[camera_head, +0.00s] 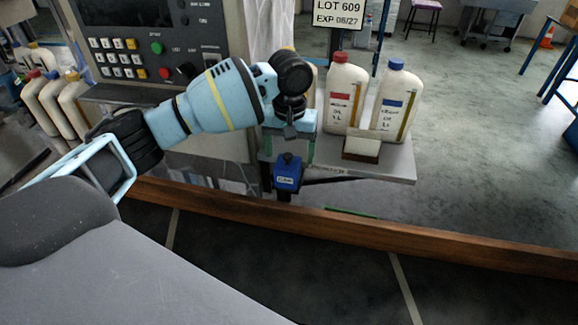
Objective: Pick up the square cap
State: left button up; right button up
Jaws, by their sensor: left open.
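My left arm reaches in from the left, and its light-blue gripper (290,130) points down over the left end of the grey metal shelf. Its jaws are open, and I see nothing held between them. Just below the gripper is a small blue block (287,172) with a pale label and a dark knob on top. A small block with a pale top and dark front (361,147) stands on the shelf to the right. I cannot tell for certain which piece is the square cap; the gripper may hide part of it. My right gripper is not in view.
Two cream bottles, one with a red cap (345,95) and one with a blue cap (396,100), stand on the shelf (395,165). A control panel (150,45) stands behind my arm. A wooden beam (400,232) crosses in front. Open floor lies right.

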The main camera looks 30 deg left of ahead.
aim_at(288, 163)
pick_arm(q)
notch_tip(288, 163, down, 2)
jog(key=shift+w+f, duration=0.1)
jog(key=shift+w, duration=0.05)
jog(key=shift+a+f, duration=0.15)
jog(key=shift+f, duration=1.1)
jog(key=shift+a+f, duration=0.15)
jog(key=shift+f, duration=1.1)
jog(key=c, duration=1.1)
jog(key=shift+o, duration=0.2)
jog(key=shift+r, duration=0.1)
notch_tip(288, 163, up, 10)
jog(key=shift+f, duration=0.1)
